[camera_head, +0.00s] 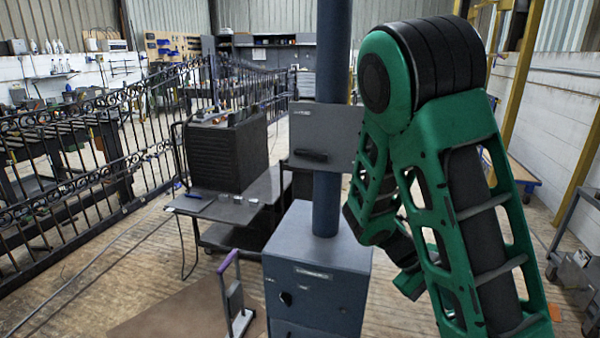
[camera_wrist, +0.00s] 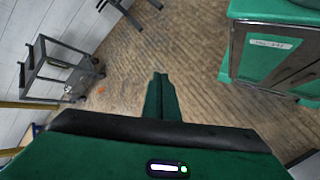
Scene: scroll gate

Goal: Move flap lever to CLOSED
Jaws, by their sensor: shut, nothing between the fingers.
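I cannot tell for sure which part is the flap lever. A purple-tipped lever (camera_head: 228,261) stands tilted on a small bracket left of the blue cabinet (camera_head: 318,258). A small dark knob (camera_head: 286,298) sits on the cabinet's front under an unreadable label. A grey panel (camera_head: 325,137) on the blue post carries a dark horizontal handle (camera_head: 311,155). My gripper (camera_wrist: 160,76) is shut and empty, pointing over bare floor in the wrist view. It shows partly in the head view (camera_head: 408,284), right of the cabinet and apart from it. No CLOSED mark is readable.
A blue post (camera_head: 330,203) rises from the cabinet. A black ribbed box (camera_head: 227,155) stands on a grey table at the left. An iron fence (camera_head: 80,170) runs along the left. A grey cart (camera_wrist: 55,70) stands by the wall in the wrist view.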

